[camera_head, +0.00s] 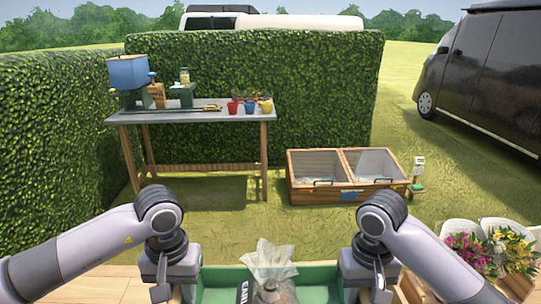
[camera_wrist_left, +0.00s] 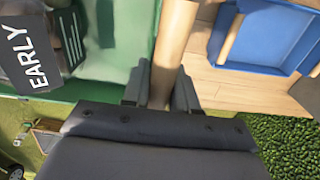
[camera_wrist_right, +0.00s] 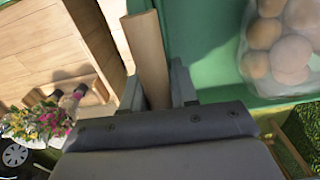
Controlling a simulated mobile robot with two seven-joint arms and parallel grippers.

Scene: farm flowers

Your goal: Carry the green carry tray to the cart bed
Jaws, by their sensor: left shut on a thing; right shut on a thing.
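The green carry tray (camera_head: 320,272) is at the bottom centre of the head view, partly cut off. A clear bag of brown round things (camera_head: 270,268) and a dark card reading EARLY (camera_wrist_left: 28,50) are in it. My left gripper (camera_wrist_left: 162,90) is shut on the wooden bar at one end of the tray. My right gripper (camera_wrist_right: 157,88) is shut on the wooden bar at the other end. A light wooden planked surface (camera_head: 108,284) shows beside the tray. I cannot tell whether it is the cart bed, or whether the tray touches it.
A blue tray (camera_wrist_left: 262,40) is on the planks beyond the left gripper. Bunches of flowers (camera_head: 512,250) are at the right. A work table (camera_head: 190,114) with pots stands by the hedge (camera_head: 300,80). A wooden cold frame (camera_head: 345,195) is on the grass. A dark van (camera_head: 485,75) is parked right.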

